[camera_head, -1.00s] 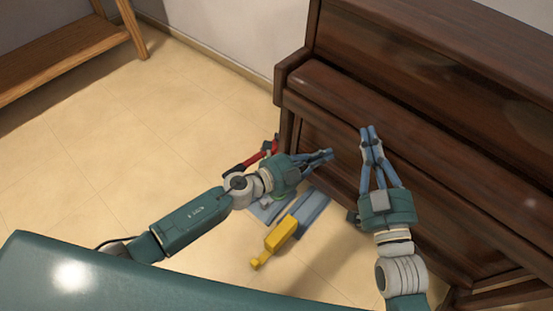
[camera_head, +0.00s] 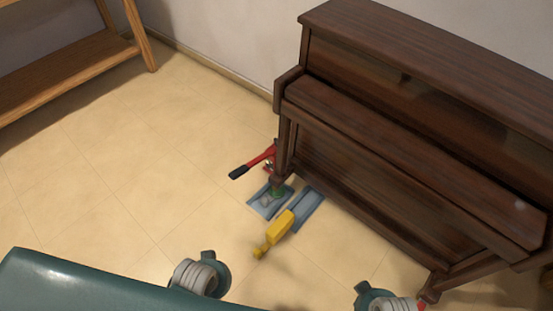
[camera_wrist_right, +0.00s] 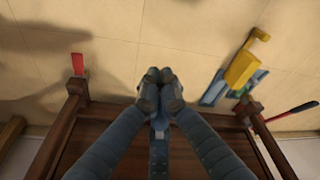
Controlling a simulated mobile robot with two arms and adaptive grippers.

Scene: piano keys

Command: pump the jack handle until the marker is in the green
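The jack's red handle with a black grip (camera_head: 252,161) slants up to the right beside the piano's left front leg. It also shows at the right of the wrist view (camera_wrist_right: 292,113). A small green patch (camera_head: 278,191) lies low by that leg; the marker is too small to make out. My left gripper (camera_head: 215,270) shows only its body at the bottom edge; its fingers are hidden. My right gripper shows its body at the bottom right (camera_head: 372,294). In the right wrist view its fingertips (camera_wrist_right: 160,86) are together and empty, away from the handle.
The dark upright piano (camera_head: 400,130) fills the right. Blue-grey plates (camera_head: 307,209) lie on the floor at its left end, with a yellow object (camera_head: 279,229) by them. Another red piece (camera_wrist_right: 78,64) stands near its other leg. A wooden shelf (camera_head: 75,75) is upper left. Floor between is clear.

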